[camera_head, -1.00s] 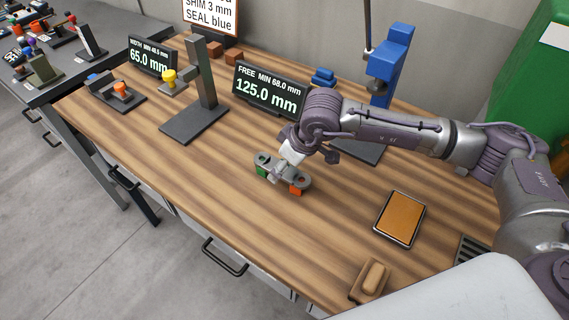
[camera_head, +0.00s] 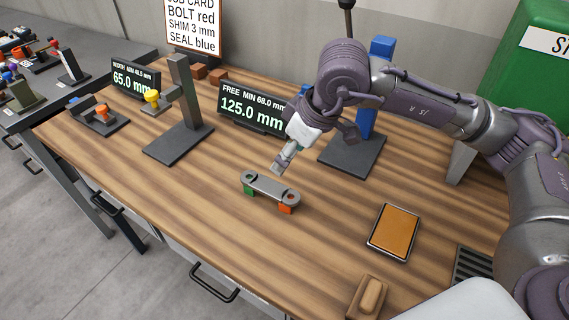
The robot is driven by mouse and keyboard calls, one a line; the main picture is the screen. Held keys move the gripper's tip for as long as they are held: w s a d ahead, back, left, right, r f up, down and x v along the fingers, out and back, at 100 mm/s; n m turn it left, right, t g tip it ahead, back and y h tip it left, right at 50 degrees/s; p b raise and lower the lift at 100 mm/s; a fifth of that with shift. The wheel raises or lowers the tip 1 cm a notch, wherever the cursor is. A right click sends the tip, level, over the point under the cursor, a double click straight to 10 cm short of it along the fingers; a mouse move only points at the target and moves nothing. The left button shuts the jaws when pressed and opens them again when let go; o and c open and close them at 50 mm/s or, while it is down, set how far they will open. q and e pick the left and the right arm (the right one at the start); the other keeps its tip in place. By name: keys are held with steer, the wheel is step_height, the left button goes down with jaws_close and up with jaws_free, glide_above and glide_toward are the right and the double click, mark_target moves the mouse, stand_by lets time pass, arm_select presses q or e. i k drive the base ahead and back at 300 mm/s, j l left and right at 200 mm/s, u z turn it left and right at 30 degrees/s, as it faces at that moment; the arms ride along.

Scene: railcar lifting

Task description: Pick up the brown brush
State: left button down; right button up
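The brown brush (camera_head: 369,297) lies at the front edge of the table, at the bottom right of the view, partly cut by the frame's lower edge. It is a tan block with a rounded, raised top. My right gripper (camera_head: 279,166) is well up and left of the brush, just above and behind a grey link piece (camera_head: 270,187) with green and orange blocks under its ends. It points down and appears apart from the link. Its fingers are small and seen edge-on, so their opening is unclear. My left gripper is out of view.
An orange pad in a dark tray (camera_head: 393,231) lies behind the brush, with a dark slotted grate (camera_head: 473,265) to its right. Gauge stands (camera_head: 180,140) and number displays (camera_head: 252,106) stand at the back. The wooden table (camera_head: 320,250) is clear between link and pad.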

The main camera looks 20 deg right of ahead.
mark_target(366, 304)
steer(key=k+j, duration=0.25)
steer(key=k, duration=0.2)
steer(key=k+j, duration=0.25)
steer(key=k, duration=0.25)
steer(key=k+j, duration=0.25)
steer(key=k, duration=0.2)
